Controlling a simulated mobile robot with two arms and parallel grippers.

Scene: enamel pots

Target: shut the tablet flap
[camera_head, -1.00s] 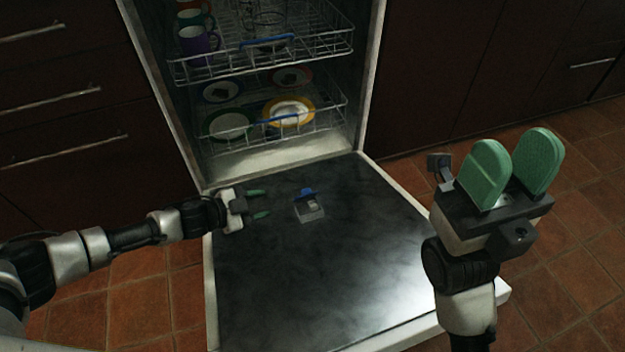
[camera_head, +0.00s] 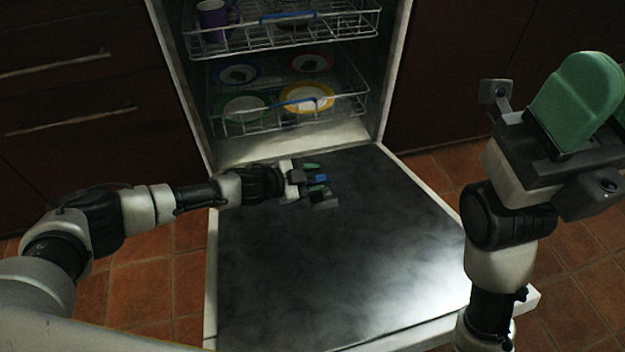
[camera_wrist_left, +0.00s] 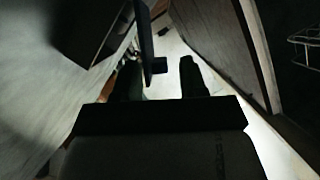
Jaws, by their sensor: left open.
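The tablet dispenser (camera_head: 324,201) is a small dark box set in the inner face of the lowered dishwasher door. Its blue flap (camera_head: 321,178) stands raised. My left gripper (camera_head: 315,176) is open at the flap, its green fingers pointing right just over the door. In the left wrist view the flap (camera_wrist_left: 145,42) shows nearly edge-on, as a thin dark plate reaching between the two fingers (camera_wrist_left: 160,75). Whether a finger touches it I cannot tell. My right gripper (camera_head: 603,108) is raised at the right, open and empty, its far finger cut off by the picture edge.
The open door (camera_head: 340,270) lies flat with wide bare room in front of the dispenser. Behind it, the lower rack (camera_head: 290,118) holds several plates, and the upper rack (camera_head: 290,38) holds a purple mug (camera_head: 212,20). Dark cabinets stand on both sides.

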